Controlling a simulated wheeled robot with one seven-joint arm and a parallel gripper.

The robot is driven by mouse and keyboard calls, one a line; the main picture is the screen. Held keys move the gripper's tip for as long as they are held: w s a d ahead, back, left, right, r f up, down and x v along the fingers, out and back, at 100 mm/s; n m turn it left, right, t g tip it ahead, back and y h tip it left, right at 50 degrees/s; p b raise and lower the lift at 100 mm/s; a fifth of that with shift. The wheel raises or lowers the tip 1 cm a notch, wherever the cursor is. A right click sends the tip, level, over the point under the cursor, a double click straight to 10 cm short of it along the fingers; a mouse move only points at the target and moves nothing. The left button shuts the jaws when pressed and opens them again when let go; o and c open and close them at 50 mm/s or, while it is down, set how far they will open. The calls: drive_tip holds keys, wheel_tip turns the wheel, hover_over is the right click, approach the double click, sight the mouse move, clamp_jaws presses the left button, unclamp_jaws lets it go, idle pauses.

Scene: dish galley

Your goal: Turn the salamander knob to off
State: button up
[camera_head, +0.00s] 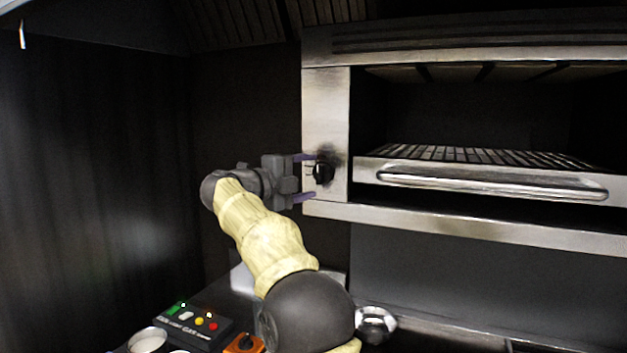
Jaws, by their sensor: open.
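The salamander (328,110) is a steel grill unit at the right, with an open front. Its black knob (322,170) sits on the steel panel left of the opening. My gripper (304,178) is open, with purple-tipped fingers, one above and one below the knob's height. The fingertips are just left of the knob and overlap the panel edge in the picture. I cannot tell whether they touch the knob. The knob's pointer setting is too small to read.
A grill rack with a long steel handle (490,186) sticks out right of the knob. Below are a dark control box (195,325) with coloured buttons, an orange switch box (243,345), a round white container (147,341) and a shiny metal bowl (375,323). A dark wall is at left.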

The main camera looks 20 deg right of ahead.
drive_tip(key=b+v, duration=0.2)
drive_tip(key=v, duration=1.2)
drive_tip(key=shift+a+b, duration=0.15)
drive_tip(key=shift+b, duration=0.25)
drive_tip(key=w+a+f+n+t+y, duration=0.3)
drive_tip(key=w+n+t+y, duration=0.4)
drive_tip(key=n+t, duration=0.7)
wheel_tip(320, 180, down, 16)
drive_tip(key=s+a+n+g+y, duration=0.2)
drive_tip(key=n+g+y, duration=0.2)
drive_tip(key=n+y, duration=0.65)
drive_tip(key=s+d+f+n+g, duration=0.3)
drive_tip(key=s+f+n+g, duration=0.35)
drive_tip(key=s+f, duration=0.75)
drive_tip(key=s+d+f+g, duration=0.2)
drive_tip(key=s+f+g, duration=0.2)
drive_tip(key=s, duration=0.5)
drive_tip(key=s+d+f+g, duration=0.2)
drive_tip(key=s+f+g, duration=0.1)
drive_tip(key=s+f, duration=0.6)
drive_tip(key=shift+d+f+n+g+h, duration=0.25)
drive_tip(key=shift+d+n+g+h, duration=0.1)
drive_tip(key=shift+n+h, duration=0.1)
